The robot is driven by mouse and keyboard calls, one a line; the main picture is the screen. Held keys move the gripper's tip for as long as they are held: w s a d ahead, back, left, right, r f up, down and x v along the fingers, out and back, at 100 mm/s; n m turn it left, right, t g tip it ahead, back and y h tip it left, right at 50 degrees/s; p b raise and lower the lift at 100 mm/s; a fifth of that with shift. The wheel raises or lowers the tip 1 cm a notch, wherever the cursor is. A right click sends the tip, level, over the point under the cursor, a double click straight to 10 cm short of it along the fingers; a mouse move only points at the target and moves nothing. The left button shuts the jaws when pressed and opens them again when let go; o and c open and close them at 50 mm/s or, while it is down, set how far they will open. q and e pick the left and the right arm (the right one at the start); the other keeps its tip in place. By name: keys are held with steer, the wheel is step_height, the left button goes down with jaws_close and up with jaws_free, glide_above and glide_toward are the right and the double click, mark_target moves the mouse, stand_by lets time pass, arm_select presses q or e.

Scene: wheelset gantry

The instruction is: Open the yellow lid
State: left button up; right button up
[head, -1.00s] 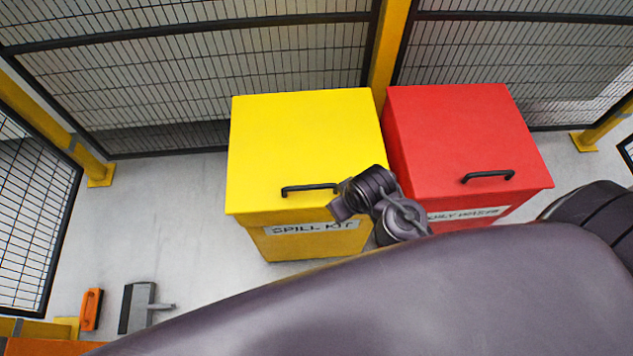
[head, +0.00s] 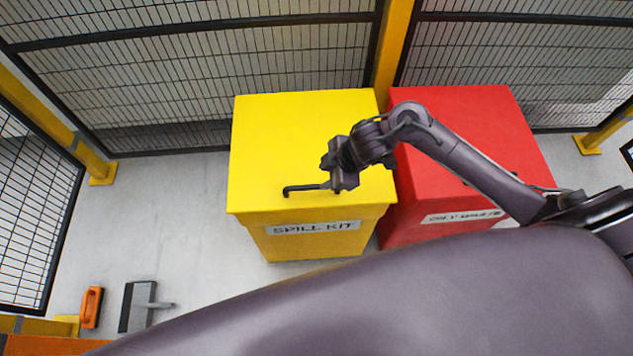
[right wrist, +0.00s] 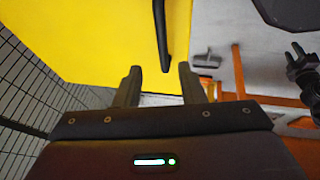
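The yellow box marked SPILL KIT stands on the floor with its yellow lid (head: 285,135) down. A black bar handle (head: 305,187) lies along the lid's front part. My right gripper (head: 333,170) is over the lid at the handle's right end, whose tip it hides in the head view. In the right wrist view the two fingers (right wrist: 158,80) are spread apart, and the handle (right wrist: 160,35) points in toward the gap between them. Nothing is gripped. Whether the fingers touch the lid cannot be told.
A red box (head: 480,110) stands close on the right, partly behind my right arm. Mesh fencing with a yellow post (head: 391,50) stands behind both boxes. A grey brush-like tool (head: 138,307) and an orange object (head: 91,307) lie on the floor at left.

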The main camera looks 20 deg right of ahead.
mark_target(314, 186)
steer(key=x, duration=0.2)
steer(key=b+x, duration=0.1)
steer(key=x, duration=0.4)
steer(key=shift+s+d+f, duration=0.1)
steer(key=shift+s+f, duration=0.05)
steer(key=shift+f, duration=0.3)
jaws_close()
